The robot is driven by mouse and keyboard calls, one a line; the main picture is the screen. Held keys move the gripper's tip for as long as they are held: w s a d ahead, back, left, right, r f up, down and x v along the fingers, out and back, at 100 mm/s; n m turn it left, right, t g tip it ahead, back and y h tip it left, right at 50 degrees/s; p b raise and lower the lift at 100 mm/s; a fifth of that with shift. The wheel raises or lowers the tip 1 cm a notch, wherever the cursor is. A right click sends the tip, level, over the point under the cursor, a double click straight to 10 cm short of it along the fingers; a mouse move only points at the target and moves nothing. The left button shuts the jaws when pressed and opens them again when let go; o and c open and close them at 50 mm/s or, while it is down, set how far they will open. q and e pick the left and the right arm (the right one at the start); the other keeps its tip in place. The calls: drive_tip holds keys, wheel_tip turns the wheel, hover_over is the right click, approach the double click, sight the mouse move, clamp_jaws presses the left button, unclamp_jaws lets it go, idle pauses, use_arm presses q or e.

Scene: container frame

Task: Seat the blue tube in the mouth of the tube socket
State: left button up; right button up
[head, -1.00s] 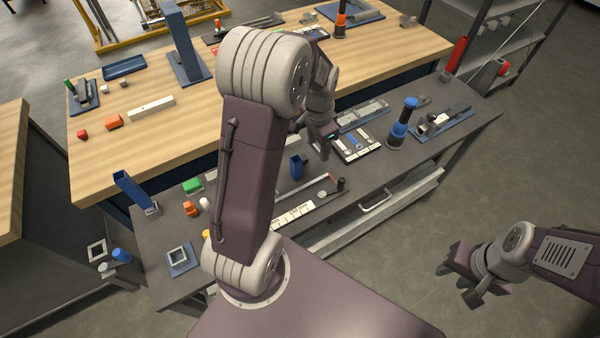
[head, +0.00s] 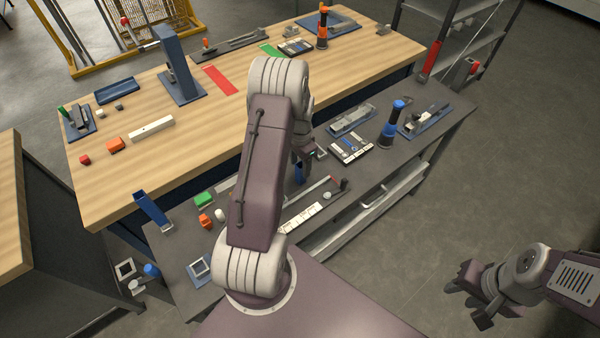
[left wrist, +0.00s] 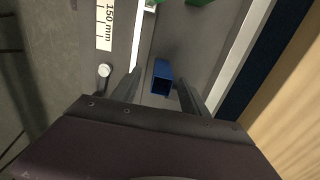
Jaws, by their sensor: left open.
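The blue tube (head: 299,173) is a short, hollow square piece on the grey bench, partly hidden by my left arm in the head view. In the left wrist view the blue tube (left wrist: 162,77) shows its open end between the fingers. My left gripper (left wrist: 160,84) is open, with a finger to each side of the tube and no visible grip on it. The likely tube socket (head: 199,266), a grey square ring on a blue base, is at the bench's near left, partly hidden by my arm. My right gripper (head: 468,301) is open and empty over the floor.
A taller blue chute (head: 151,208) leans at the bench's left end. Green (head: 204,199) and orange (head: 206,220) blocks lie near it. A white ruler strip (head: 302,217) lies along the front. A blue-and-black post (head: 392,122) stands to the right. The wooden table (head: 200,130) is behind.

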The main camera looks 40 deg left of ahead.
sight(301, 172)
use_arm(q)
drive_tip(key=f, duration=0.1)
drive_tip(key=f+p, duration=0.1)
drive_tip(key=f, duration=0.3)
drive_tip(key=shift+w+p, duration=0.3)
drive_tip(key=shift+w, duration=0.05)
drive_tip(key=shift+a+f, duration=0.1)
clamp_jaws()
drive_tip(key=shift+r, duration=0.35)
drive_tip(key=r, duration=0.1)
drive_tip(key=r+b, duration=0.1)
drive_tip(key=w+r, duration=0.1)
drive_tip(key=shift+d+r+b, duration=0.4)
drive_tip(key=w+d+r+b, duration=0.1)
drive_tip(key=w+d+r, duration=0.5)
drive_tip(key=w+d, duration=0.1)
drive_tip(key=shift+d+r+b, duration=0.2)
drive_tip(key=shift+r+b, duration=0.1)
drive_tip(key=shift+b, duration=0.1)
